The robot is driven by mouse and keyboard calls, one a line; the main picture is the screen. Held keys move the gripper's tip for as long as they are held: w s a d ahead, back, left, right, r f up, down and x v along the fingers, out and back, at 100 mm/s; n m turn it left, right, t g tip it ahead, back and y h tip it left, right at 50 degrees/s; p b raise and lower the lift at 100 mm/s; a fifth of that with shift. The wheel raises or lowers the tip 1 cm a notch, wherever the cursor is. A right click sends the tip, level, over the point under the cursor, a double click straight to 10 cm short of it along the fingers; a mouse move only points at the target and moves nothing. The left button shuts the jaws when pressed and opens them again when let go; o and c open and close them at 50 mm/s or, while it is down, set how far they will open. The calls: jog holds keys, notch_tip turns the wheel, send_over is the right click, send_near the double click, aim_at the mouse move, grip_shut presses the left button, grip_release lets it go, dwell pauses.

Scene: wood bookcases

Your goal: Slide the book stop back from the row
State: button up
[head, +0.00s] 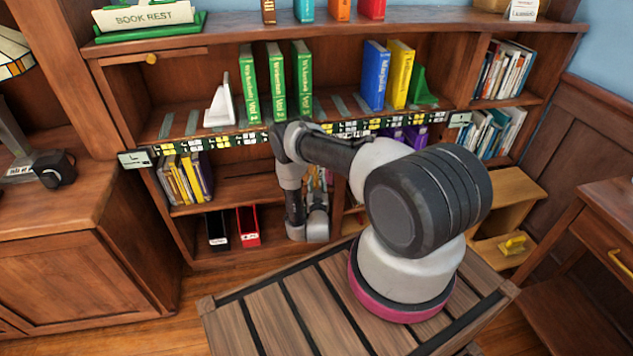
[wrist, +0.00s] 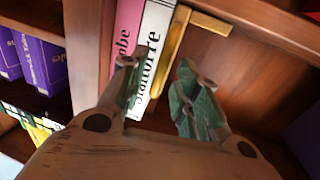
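A brass-coloured book stop (wrist: 176,48) stands against the row in the wrist view, with a short foot reaching right along the wood. A white book (wrist: 155,40) lies directly to its left, with a pink book (wrist: 125,35) beyond it. My gripper (wrist: 158,68) is open, its two greenish fingers spread. The stop's lower part shows in the gap between the fingertips, and nothing is visibly held. I cannot tell whether a finger touches the stop. In the head view my arm hides the gripper and this stop.
Wooden uprights and boards close in the compartment; bare wood lies right of the stop. Purple books (wrist: 40,60) stand left of an upright. In the head view, a white stop (head: 220,106) and a green stop (head: 421,89) stand on the shelf above. A red box (head: 248,227) stands low.

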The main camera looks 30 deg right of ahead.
jog(key=shift+x, duration=1)
grip_shut()
